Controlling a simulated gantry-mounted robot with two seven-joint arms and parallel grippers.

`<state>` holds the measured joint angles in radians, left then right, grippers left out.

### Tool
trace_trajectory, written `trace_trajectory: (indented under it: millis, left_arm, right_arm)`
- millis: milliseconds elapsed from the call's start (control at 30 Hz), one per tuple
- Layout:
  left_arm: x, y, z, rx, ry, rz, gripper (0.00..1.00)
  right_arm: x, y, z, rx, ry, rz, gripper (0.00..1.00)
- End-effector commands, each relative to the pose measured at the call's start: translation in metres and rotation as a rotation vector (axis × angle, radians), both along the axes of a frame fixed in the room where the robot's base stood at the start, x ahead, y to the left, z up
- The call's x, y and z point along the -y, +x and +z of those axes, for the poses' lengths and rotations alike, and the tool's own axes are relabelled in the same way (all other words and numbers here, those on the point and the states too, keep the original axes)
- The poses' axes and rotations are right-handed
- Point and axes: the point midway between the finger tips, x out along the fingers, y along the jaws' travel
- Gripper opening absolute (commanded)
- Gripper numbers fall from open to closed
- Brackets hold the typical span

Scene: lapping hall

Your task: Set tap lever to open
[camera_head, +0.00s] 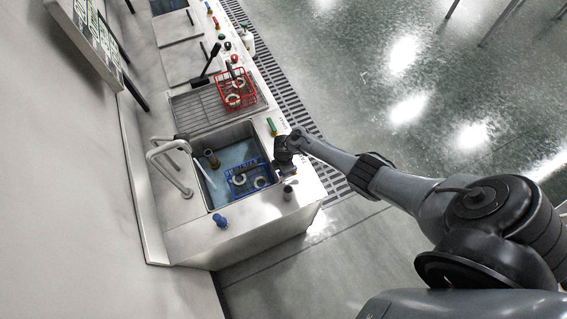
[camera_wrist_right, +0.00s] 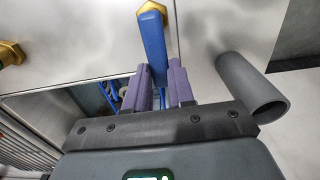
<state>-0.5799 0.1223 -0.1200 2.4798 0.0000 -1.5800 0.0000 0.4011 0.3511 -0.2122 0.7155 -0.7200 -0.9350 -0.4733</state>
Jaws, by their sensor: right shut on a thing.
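My right gripper (camera_head: 283,158) is over the front rim of the sink counter in the head view. In the right wrist view its purple fingers (camera_wrist_right: 160,88) are shut on a blue lever (camera_wrist_right: 152,45), one finger on each side. The lever's far end is at a brass hex nut (camera_wrist_right: 151,9) on the metal panel. In the head view the gripper hides this lever. A curved tap spout (camera_head: 172,163) stands at the left of the sink, with a pale streak below its end. My left gripper is not in view.
A blue basket (camera_head: 236,187) with rings sits in the sink (camera_head: 205,193). A red basket (camera_head: 222,90) stands on the drainboard. A grey tube (camera_wrist_right: 250,85) is right of the fingers. A green handle (camera_head: 271,126) and blue knob (camera_head: 221,220) are on the counter. The floor is clear.

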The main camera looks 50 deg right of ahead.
Motion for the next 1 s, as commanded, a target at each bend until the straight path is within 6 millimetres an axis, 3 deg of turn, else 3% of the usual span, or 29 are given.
trace_trajectory:
  millis: [333, 367, 500, 833, 1000]
  left_arm:
    - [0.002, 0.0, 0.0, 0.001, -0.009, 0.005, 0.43]
    - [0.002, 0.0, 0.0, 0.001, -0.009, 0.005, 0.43]
    - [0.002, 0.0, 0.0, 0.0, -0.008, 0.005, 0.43]
    - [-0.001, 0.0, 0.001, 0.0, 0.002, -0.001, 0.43]
    - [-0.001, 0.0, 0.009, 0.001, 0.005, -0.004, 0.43]
  right_arm:
    - [-0.001, -0.001, 0.0, -0.002, 0.001, 0.012, 0.0]
    - [-0.001, -0.001, 0.0, -0.002, 0.001, 0.012, 0.28]
    - [-0.001, -0.001, 0.0, -0.002, 0.001, 0.01, 0.49]
    - [0.0, 0.0, 0.002, -0.001, 0.0, 0.006, 0.49]
    - [0.0, 0.0, 0.018, 0.0, 0.001, 0.007, 0.49]
